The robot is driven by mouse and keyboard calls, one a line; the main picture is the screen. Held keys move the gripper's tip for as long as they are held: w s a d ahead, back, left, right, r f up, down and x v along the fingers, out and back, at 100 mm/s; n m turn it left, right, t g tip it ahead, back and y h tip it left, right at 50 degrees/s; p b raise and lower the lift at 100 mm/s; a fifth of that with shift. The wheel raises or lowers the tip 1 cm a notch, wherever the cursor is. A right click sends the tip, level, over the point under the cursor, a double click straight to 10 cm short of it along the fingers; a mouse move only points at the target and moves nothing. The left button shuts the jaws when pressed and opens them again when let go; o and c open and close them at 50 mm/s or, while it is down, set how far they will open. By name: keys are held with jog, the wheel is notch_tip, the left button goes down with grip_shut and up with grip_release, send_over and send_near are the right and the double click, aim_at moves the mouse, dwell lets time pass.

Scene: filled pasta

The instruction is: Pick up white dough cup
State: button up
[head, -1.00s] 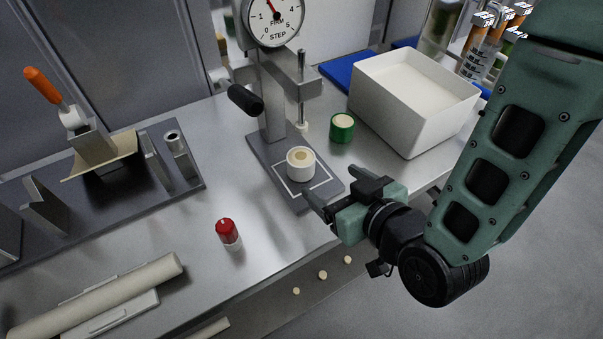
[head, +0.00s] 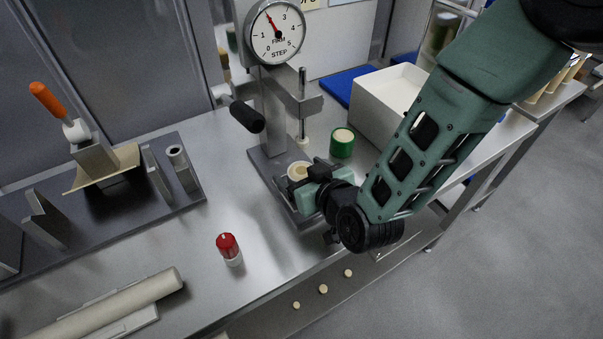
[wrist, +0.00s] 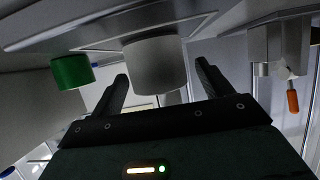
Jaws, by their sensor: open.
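The white dough cup (head: 297,171) stands on the base plate (head: 262,160) of the dial press. In the head view my gripper partly hides it. In the wrist view the cup (wrist: 155,66) shows large, between the two finger tips. My gripper (wrist: 160,85) is open, with one finger on each side of the cup and a visible gap beside each finger. In the head view my gripper (head: 304,190) is at the near side of the cup, low over the press plate. Whether a finger touches the cup cannot be told.
A green cup (head: 342,143) stands right of the press, and a white bin (head: 385,100) is behind it. The press's dial (head: 277,32) and lever (head: 247,116) rise behind the cup. A red-capped shaker (head: 229,249) stands to the left on the bench.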

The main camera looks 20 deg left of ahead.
jog(key=shift+x, duration=1.4)
jog(key=c, duration=1.2)
jog(key=shift+c, duration=0.2)
jog(key=shift+r, duration=0.15)
